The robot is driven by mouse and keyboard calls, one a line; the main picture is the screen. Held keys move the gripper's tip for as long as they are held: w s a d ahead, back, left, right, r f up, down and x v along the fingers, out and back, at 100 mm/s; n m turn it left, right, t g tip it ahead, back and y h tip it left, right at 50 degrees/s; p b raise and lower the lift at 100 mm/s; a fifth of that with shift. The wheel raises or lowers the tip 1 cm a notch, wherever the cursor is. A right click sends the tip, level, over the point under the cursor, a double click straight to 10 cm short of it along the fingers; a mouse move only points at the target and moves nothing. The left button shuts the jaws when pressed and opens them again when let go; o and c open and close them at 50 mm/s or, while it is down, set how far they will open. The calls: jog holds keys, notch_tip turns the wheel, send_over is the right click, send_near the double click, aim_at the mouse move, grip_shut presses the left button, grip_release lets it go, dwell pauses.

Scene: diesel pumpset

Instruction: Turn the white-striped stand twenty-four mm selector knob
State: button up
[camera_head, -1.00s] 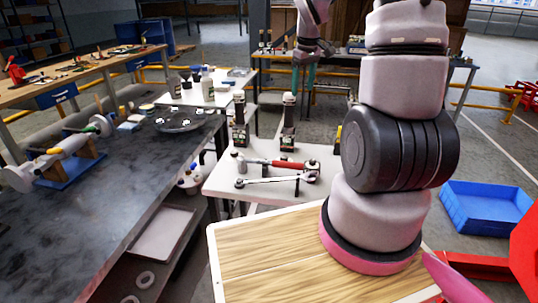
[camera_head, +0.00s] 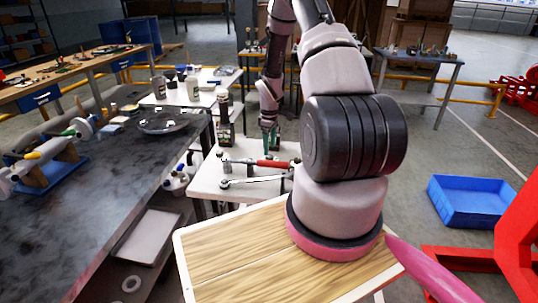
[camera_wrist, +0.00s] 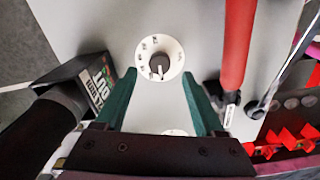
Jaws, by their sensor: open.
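A round white dial (camera_wrist: 172,48) with dark marks around its rim shows in the wrist view. A small grey selector knob (camera_wrist: 159,64) sits at its middle. My gripper (camera_wrist: 158,74) is open and empty, with one green finger on each side of the dial's lower part. I cannot tell how far the fingertips are above it. In the head view my gripper (camera_head: 270,139) points down over the white table. The dial is not discernible there. I cannot make out a white stripe.
A red-handled tool (camera_wrist: 236,45) lies right of the gripper, with a metal wrench (camera_head: 255,180) near it. A dark stand with a printed label (camera_wrist: 96,88) is close to the left finger. A dark workbench (camera_head: 100,190) lies to the left.

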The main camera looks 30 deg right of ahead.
aim_at(270, 156)
jog(key=shift+f, duration=2.2)
grip_shut()
jog(key=shift+m, duration=0.4)
jog(key=m, duration=1.3)
